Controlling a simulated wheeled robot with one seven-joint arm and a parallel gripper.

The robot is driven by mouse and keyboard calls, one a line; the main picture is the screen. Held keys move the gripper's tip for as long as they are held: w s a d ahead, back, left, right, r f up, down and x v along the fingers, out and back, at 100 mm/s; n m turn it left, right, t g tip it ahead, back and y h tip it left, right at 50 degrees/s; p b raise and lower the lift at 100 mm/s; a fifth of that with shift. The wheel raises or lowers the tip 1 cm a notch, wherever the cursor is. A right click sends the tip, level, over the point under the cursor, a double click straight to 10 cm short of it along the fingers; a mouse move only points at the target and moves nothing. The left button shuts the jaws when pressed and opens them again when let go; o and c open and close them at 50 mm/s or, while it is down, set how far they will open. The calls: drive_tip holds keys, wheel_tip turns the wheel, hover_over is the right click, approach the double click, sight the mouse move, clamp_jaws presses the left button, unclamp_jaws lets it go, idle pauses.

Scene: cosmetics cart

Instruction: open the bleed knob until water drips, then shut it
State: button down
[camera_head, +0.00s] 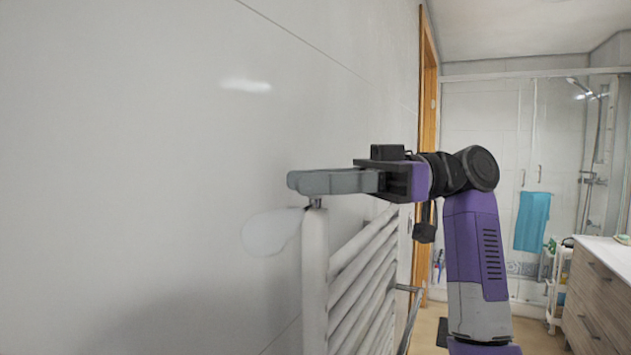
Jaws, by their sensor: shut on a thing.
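A white towel radiator (315,270) stands along the wall at the centre. A small metal bleed valve stem (315,204) rises from the top of its near upright. My gripper (298,182) reaches in from the right, level above that upright. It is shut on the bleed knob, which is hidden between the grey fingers. A pale, see-through plume (270,232) spreads left and slightly down from the valve. No separate water drops can be made out.
A grey-white wall (150,150) fills the left side, close behind the radiator. A wooden cabinet (600,292) with a pale top stands at the right edge. A small white cart (556,283), a blue towel (532,221) and a glass shower are farther back.

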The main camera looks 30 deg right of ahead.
drive_tip(key=c, duration=1.1)
unclamp_jaws()
drive_tip(key=shift+c, duration=0.2)
drive_tip(key=d+b, duration=0.2)
drive_tip(key=d, duration=0.5)
drive_tip(key=shift+s+d, duration=0.4)
drive_tip(key=shift+s, duration=0.05)
